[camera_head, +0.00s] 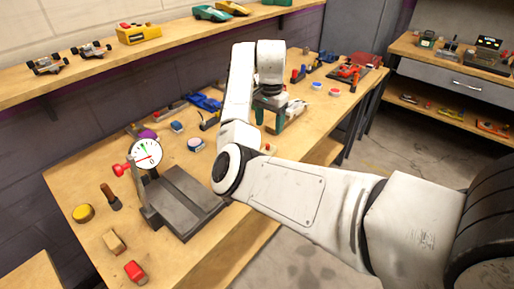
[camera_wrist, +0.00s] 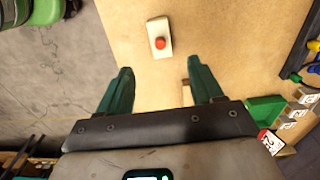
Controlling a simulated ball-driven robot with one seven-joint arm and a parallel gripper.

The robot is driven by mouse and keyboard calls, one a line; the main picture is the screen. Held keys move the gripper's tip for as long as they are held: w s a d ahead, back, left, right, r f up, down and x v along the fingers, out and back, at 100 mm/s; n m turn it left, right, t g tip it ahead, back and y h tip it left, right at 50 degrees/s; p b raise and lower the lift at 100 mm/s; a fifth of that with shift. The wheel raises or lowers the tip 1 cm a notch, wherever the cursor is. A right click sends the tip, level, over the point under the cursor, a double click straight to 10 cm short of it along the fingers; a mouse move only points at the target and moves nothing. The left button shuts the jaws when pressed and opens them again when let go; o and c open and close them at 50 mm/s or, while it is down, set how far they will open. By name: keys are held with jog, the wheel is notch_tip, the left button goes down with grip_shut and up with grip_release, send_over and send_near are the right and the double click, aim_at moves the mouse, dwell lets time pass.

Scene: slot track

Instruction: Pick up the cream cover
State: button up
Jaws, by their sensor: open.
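My gripper (camera_head: 269,118) points down over the workbench, its teal fingers apart. In the wrist view the gripper (camera_wrist: 161,84) is open, with nothing seen held between the fingertips. A cream block with a red button on top (camera_wrist: 159,37) lies on the wooden top, beyond the fingertips and apart from them. I cannot tell whether this block is the cream cover. A pale object (camera_head: 297,108) lies just right of the gripper in the head view; its shape is unclear. A small brown piece (camera_wrist: 187,93) shows beside the right finger, partly hidden.
A dial gauge (camera_head: 146,154) stands by a grey metal plate (camera_head: 182,203) at the bench's near left. A green bin (camera_wrist: 265,110) and numbered blocks (camera_wrist: 299,106) lie right of the gripper in the wrist view. The bench edge and concrete floor (camera_wrist: 50,80) are left.

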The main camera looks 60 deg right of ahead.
aim_at(268, 145)
notch_tip(268, 145, down, 5)
jog(key=shift+w+f, duration=0.1)
jog(key=shift+w, duration=0.05)
jog(key=shift+a+f+p, duration=0.15)
jog(key=shift+f+p, duration=0.25)
jog(key=shift+f, duration=2.3)
jog(key=c, duration=1.1)
